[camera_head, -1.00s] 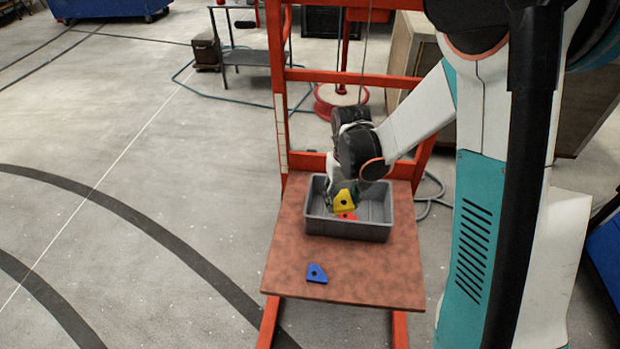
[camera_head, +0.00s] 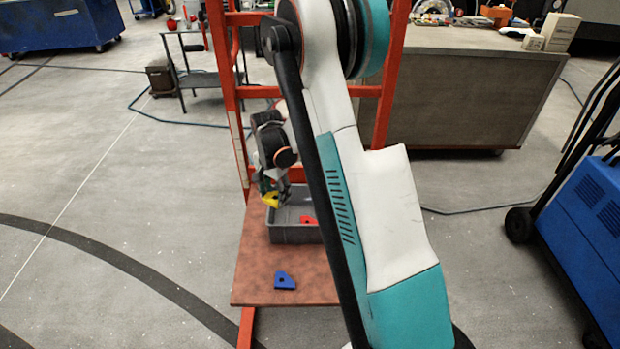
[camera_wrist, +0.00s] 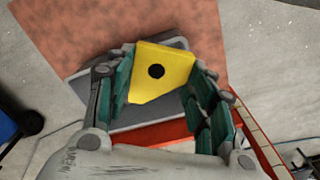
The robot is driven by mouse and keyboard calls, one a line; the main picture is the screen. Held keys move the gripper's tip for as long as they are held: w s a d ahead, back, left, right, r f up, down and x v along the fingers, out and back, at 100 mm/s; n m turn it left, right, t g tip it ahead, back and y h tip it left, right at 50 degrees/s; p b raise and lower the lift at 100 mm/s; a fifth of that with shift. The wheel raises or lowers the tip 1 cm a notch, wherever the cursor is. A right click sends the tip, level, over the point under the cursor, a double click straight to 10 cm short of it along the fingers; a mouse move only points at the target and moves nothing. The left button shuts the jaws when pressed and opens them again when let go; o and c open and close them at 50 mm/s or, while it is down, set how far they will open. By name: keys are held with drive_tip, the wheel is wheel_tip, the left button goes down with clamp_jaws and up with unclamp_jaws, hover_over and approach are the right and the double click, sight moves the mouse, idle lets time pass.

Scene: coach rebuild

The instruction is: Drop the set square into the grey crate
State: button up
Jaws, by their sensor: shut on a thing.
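My gripper (camera_head: 270,190) is shut on a yellow set square (camera_head: 270,199), a flat angular piece with a dark round hole. In the wrist view the yellow piece (camera_wrist: 158,88) sits between both finger pads. The grey crate (camera_head: 292,236) stands on the brown table, partly hidden by my arm. In the head view the held piece shows at the crate's far left corner, and in the wrist view the crate (camera_wrist: 148,114) shows behind it. A red piece (camera_head: 307,221) is in the crate. A blue piece (camera_head: 284,282) lies on the table in front.
The brown tabletop (camera_head: 252,262) has bare room left and front of the crate. A red-orange frame (camera_head: 216,60) rises behind it. A grey bench (camera_head: 450,100) stands behind right, and a blue wheeled machine (camera_head: 590,200) is at the right.

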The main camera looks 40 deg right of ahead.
drive_tip(key=w+d+f+m, duration=0.1)
drive_tip(key=d+f+m, duration=0.2)
drive_tip(key=d+m, duration=0.95)
wheel_tip(320, 180, down, 7)
drive_tip(key=d+b, duration=0.2)
drive_tip(key=shift+d+r, duration=0.2)
drive_tip(key=shift+d, duration=0.05)
drive_tip(key=shift+w+n, duration=0.1)
drive_tip(key=shift+n, duration=0.15)
drive_tip(key=o, duration=1.2)
wheel_tip(320, 180, up, 12)
drive_tip(key=shift+r, duration=0.1)
